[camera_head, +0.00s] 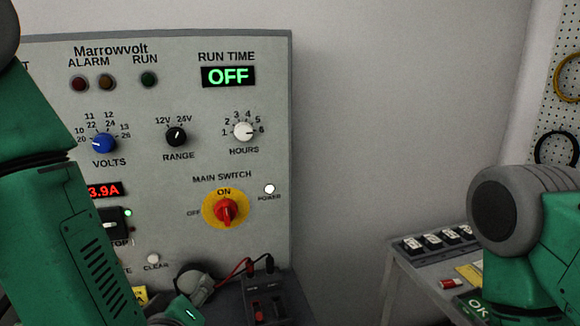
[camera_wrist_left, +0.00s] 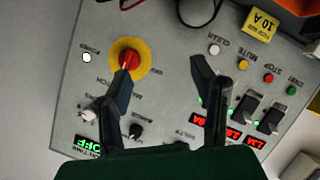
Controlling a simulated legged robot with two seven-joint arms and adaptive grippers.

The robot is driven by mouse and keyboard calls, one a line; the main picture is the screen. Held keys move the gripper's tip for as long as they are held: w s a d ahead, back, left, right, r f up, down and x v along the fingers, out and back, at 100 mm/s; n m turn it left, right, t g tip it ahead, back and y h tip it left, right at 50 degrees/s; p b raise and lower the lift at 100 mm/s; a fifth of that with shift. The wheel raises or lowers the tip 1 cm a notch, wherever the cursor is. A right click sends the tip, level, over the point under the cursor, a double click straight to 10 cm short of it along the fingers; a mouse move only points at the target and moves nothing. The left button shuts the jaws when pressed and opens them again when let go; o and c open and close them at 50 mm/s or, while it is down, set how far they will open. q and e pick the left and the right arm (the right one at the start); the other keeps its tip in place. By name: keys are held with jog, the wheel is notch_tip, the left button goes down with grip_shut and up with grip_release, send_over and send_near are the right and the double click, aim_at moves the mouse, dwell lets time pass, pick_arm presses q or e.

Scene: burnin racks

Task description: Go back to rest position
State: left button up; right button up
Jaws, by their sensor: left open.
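My left arm (camera_head: 75,220) reaches in from the left of the head view, in front of the grey Marrowvolt panel (camera_head: 265,130). My left gripper (camera_wrist_left: 162,66) shows in the wrist view with its fingers apart and nothing between them. One fingertip overlaps the edge of the red main switch (camera_wrist_left: 130,60) there; I cannot tell whether they touch. In the head view the main switch (camera_head: 226,211) sits on a yellow plate, its handle roughly upright toward ON. Part of my right arm (camera_head: 520,235) shows at the right edge; its gripper is out of view.
The power light (camera_head: 269,189) is white, and the run time display (camera_head: 228,76) reads OFF. A dark terminal box (camera_head: 265,305) with red and black leads stands below the panel. A side table (camera_head: 405,280) with black blocks stands at right. Bare wall lies between.

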pick_arm(q)
jog(key=s+a+f+m+g+h+b, duration=0.1)
jog(key=s+a+f+m+g, duration=0.15)
jog(key=f, duration=0.55)
jog(key=s+a+f+m+g+b, duration=0.15)
jog(key=s+f, duration=0.25)
jog(key=f, duration=0.4)
jog(key=s+a+f+m+g+h+b, duration=0.1)
jog(key=s+a+f+g+b, duration=0.15)
jog(key=f, duration=0.55)
jog(key=s+a+f+m+g+b, duration=0.1)
jog(key=s+a+f+m+g, duration=0.1)
jog(key=s+f, duration=0.4)
jog(key=s+a+f+m+g+b, duration=0.1)
jog(key=s+a+f+g, duration=0.3)
jog(key=s, duration=0.6)
jog(key=shift+s+f+m+g+y, duration=0.3)
jog(key=shift+f+m, duration=0.3)
jog(key=shift+f, duration=0.45)
pick_arm(e)
notch_tip(320, 180, down, 8)
jog(key=shift+w+a+r, duration=0.15)
jog(key=shift+a+r, duration=0.05)
jog(key=shift+a, duration=0.25)
